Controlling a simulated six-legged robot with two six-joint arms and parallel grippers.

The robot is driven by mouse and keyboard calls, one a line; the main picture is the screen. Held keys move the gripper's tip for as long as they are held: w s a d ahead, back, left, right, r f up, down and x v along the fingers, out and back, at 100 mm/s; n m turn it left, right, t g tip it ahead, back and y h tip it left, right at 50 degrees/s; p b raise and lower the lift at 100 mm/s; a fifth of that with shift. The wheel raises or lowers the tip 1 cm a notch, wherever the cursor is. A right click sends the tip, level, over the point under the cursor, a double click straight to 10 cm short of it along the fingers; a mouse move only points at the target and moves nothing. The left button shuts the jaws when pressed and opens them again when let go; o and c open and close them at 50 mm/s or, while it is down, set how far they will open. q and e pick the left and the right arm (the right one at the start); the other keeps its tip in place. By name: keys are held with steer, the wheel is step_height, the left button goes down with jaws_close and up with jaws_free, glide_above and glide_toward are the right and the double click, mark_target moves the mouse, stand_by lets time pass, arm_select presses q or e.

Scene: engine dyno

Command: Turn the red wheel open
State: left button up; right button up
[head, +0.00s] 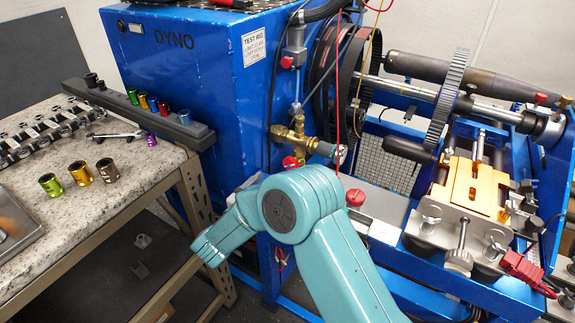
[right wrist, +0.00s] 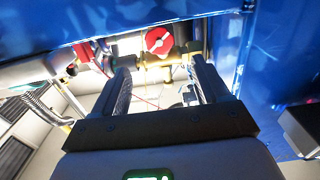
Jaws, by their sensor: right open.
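The red wheel (right wrist: 158,41) shows in the right wrist view as a round red disc with a pale mark across it, near brass-coloured fittings. My right gripper (right wrist: 160,70) is open and empty, its two dark fingers pointing toward the wheel. The wheel appears beyond the fingertips and between their lines; I see no contact. In the head view, a brass valve (head: 298,138) with red parts sits on the front of the blue rig, above my teal arm. I cannot tell which red part there is the wheel. My right gripper's fingers are hidden in the head view. My left gripper is in neither view.
The blue dyno cabinet (head: 190,75) stands at the back, with hoses and wires hanging near the valve. A large gear (head: 447,97) and shaft are at right. A stone-topped bench (head: 120,160) with coloured sockets is at left. A blue panel (right wrist: 285,60) flanks the gripper.

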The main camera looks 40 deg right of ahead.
mark_target(289, 164)
steer(key=x, duration=0.8)
steer(key=shift+w+d, duration=0.15)
steer(key=shift+d, duration=0.1)
